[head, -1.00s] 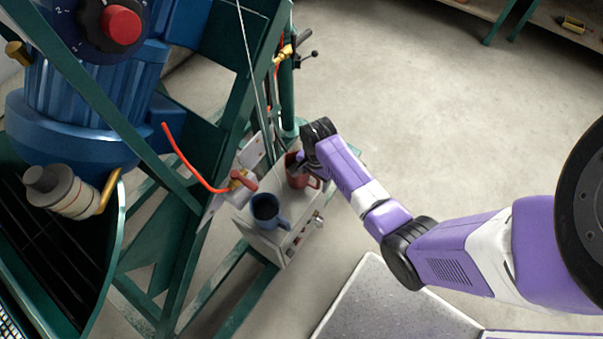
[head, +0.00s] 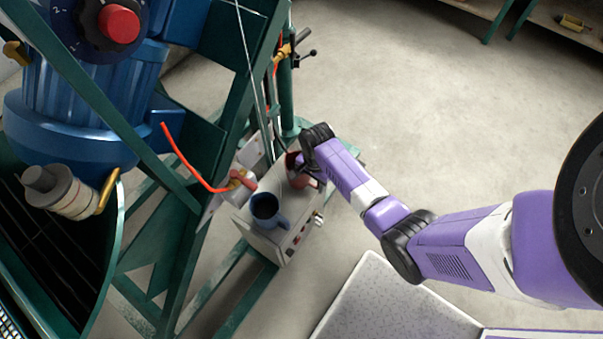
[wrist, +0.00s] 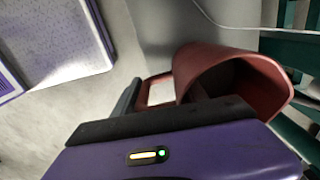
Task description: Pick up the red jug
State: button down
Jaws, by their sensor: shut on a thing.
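The red jug (head: 295,172) is at the far end of the grey box in the head view, partly hidden by my gripper (head: 304,166). In the wrist view, the jug (wrist: 222,68) fills the upper right, its open mouth facing right and its handle running left. My gripper is at the handle side and shut on the jug; the fingers are mostly hidden. The jug looks slightly tilted in the head view. I cannot tell whether its base still touches the box.
A blue jug (head: 267,209) stands on the near part of the grey box (head: 262,236), close to the red one. An orange hose (head: 187,168) and the green frame (head: 182,235) lie to the left. Open floor (head: 420,110) is to the right.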

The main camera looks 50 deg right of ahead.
jog(key=shift+r, duration=0.15)
notch_tip(320, 180, up, 20)
jog(key=shift+f, duration=0.2)
dwell(1.3)
